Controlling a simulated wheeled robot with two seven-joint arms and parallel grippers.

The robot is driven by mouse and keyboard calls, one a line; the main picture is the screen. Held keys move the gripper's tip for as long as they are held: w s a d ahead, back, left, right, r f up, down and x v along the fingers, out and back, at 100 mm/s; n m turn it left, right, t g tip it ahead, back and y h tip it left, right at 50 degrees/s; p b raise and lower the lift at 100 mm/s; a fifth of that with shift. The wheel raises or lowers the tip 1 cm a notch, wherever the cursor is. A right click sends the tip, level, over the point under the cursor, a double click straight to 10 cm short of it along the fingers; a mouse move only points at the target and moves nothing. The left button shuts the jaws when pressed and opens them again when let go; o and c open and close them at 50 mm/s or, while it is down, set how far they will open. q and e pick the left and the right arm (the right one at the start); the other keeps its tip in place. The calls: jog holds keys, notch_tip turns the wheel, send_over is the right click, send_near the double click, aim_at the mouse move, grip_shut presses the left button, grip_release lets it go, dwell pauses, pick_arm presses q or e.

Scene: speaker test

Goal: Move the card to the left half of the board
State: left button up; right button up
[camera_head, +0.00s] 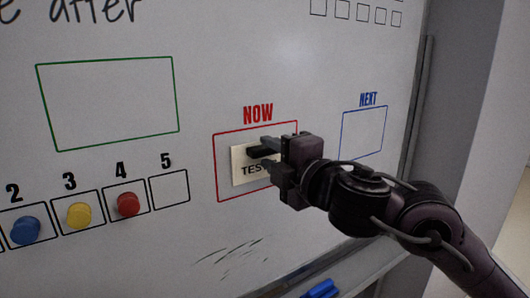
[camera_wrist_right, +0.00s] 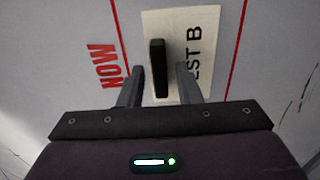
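The card (camera_head: 240,168) is a cream rectangle with "TEST" lettering, on the whiteboard (camera_head: 215,60) inside the red box under "NOW". In the right wrist view the card (camera_wrist_right: 170,24) reads "EST B" sideways and has a black upright bar (camera_wrist_right: 157,70) on it, apparently a handle. My right gripper (camera_head: 270,158) is in front of the card and hides its right part. In the wrist view its two fingers (camera_wrist_right: 160,80) are spread either side of the bar, with a gap on each side. My left gripper is not in view.
A green empty box (camera_head: 110,103) is at left on the board. Numbered squares below hold blue (camera_head: 26,230), yellow (camera_head: 79,215) and red (camera_head: 127,204) magnets; square 5 is empty. A blue "NEXT" box (camera_head: 362,132) is at right. A blue item (camera_head: 320,290) is at the bottom edge.

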jog(key=shift+c, duration=0.3)
grip_shut()
jog(key=shift+s+d, duration=0.1)
jog(key=shift+s, duration=0.05)
jog(key=shift+s+d, duration=0.45)
jog(key=shift+s, duration=0.15)
jog(key=shift+s+d+p, duration=0.1)
jog(key=shift+s+p, duration=0.05)
jog(key=shift+p, duration=0.15)
jog(key=shift+p+v, duration=0.45)
jog(key=shift+v, duration=1.45)
jog(key=shift+s+d, duration=0.25)
jog(key=shift+s, duration=0.05)
jog(key=shift+s, duration=0.1)
